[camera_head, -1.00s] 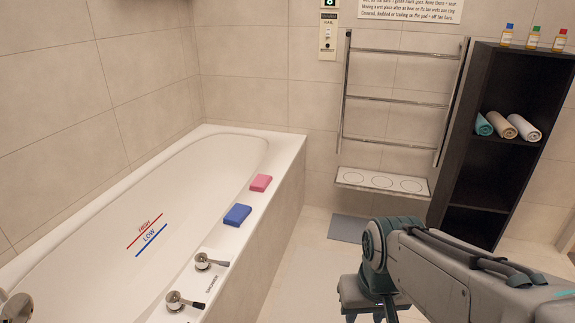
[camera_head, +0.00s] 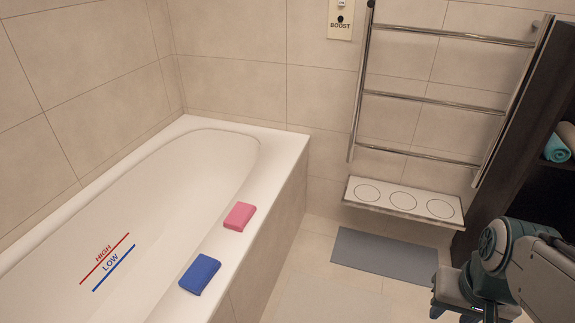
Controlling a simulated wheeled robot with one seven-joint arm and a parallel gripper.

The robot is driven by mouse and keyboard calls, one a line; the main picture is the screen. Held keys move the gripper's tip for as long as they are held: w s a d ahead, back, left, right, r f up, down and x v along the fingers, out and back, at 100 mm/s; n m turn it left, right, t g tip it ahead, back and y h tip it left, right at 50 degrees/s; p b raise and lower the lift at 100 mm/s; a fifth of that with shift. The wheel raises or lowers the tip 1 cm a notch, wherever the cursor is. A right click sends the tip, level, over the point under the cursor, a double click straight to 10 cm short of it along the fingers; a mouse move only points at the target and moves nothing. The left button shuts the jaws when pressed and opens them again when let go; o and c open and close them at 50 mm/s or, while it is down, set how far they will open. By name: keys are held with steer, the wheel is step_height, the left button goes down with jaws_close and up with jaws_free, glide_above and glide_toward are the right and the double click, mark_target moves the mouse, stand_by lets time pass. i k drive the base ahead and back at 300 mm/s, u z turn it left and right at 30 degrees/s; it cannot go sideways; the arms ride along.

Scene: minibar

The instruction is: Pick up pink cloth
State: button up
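The pink cloth (camera_head: 239,216) is a small folded block. It lies on the white right-hand rim of the bathtub (camera_head: 269,143). A blue folded cloth (camera_head: 200,273) lies on the same rim, nearer to me and apart from the pink one. My arm shows at the lower right, well to the right of the tub and away from both cloths. Its fingertips do not show clearly, so I cannot tell whether my gripper (camera_head: 462,300) is open or shut.
A chrome towel rail (camera_head: 435,99) hangs on the back wall above a white shelf with three circles (camera_head: 404,200). A grey mat (camera_head: 385,257) lies on the floor below. A dark shelf unit (camera_head: 520,150) holding rolled towels stands at right.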

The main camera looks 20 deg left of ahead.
mark_target(239, 217)
steer(key=u, duration=0.6)
steer(key=i, duration=0.85)
steer(key=u, duration=1.1)
steer(key=i, duration=0.25)
steer(key=u, duration=0.2)
